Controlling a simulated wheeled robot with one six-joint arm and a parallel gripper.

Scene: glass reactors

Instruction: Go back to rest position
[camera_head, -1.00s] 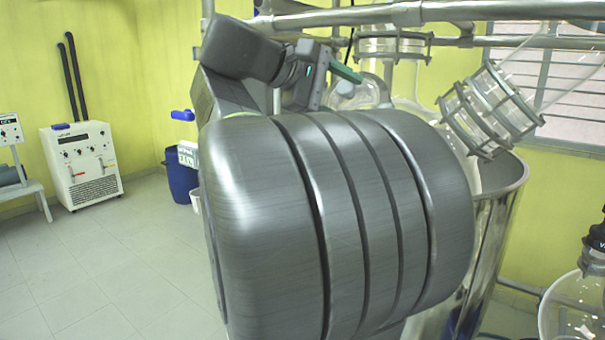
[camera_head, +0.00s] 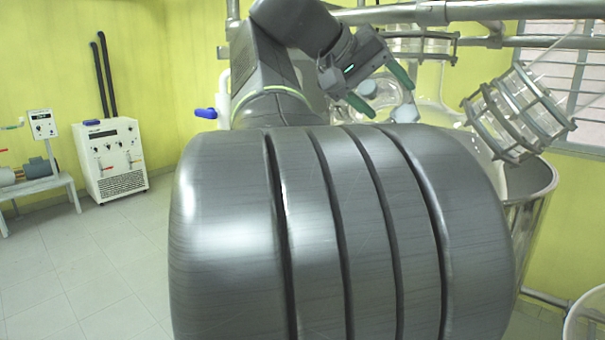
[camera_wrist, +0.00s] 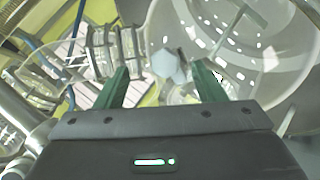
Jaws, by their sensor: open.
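My gripper (camera_head: 385,96) is at the upper middle of the head view, above and behind my large grey arm link. Its two green fingers point down and to the right and stand apart with nothing between them. In the wrist view the fingers (camera_wrist: 162,72) also stand apart. Beyond them is a pale, many-sided knob (camera_wrist: 166,66), which looks farther away than the fingertips; I cannot tell the exact gap. My grey link hides much of the middle of the head view.
A tilted glass cylinder with metal clamps (camera_head: 518,112) hangs at right, over a large steel vessel (camera_head: 532,205). Steel pipes (camera_head: 480,12) cross above. Clear glassware (camera_head: 432,100) stands behind my gripper. A white cabinet (camera_head: 110,160) stands at left. The tiled floor (camera_head: 100,260) there is clear.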

